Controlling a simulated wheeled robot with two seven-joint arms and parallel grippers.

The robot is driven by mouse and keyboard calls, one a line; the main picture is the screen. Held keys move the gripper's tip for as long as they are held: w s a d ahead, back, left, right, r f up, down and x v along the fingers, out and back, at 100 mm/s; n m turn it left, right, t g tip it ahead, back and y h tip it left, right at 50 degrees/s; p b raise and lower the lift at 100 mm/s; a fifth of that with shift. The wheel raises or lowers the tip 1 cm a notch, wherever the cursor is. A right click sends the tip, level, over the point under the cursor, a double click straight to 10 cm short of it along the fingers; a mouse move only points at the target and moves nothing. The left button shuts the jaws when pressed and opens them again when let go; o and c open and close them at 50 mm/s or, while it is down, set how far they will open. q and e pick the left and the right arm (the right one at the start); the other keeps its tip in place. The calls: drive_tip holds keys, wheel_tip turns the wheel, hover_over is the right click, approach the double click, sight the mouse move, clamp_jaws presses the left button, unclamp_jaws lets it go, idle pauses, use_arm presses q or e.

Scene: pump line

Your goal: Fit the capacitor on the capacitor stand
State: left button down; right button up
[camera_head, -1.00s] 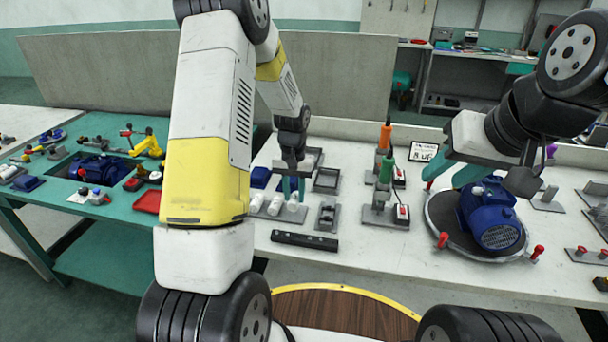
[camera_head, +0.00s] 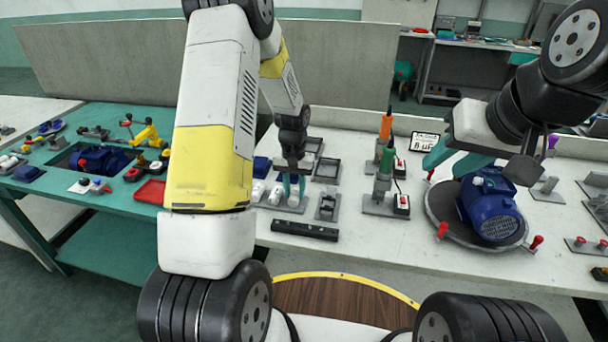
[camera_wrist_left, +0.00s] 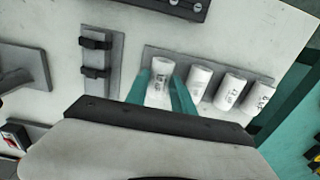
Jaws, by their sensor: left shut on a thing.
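My left gripper (camera_head: 291,192) reaches down over the row of capacitors.
A black bar (camera_head: 304,230) lies in front. The motor sits on a round plate (camera_head: 441,222). Bare table lies between.

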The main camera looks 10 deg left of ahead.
use_arm(q)
drive_tip(key=shift+f, duration=0.1)
idle(0.8)
drive_tip(key=c, duration=1)
unclamp_jaws()
drive_tip(key=shift+r, duration=3)
wheel_tip(320, 180, up, 8)
drive_tip(key=shift+f, duration=0.1)
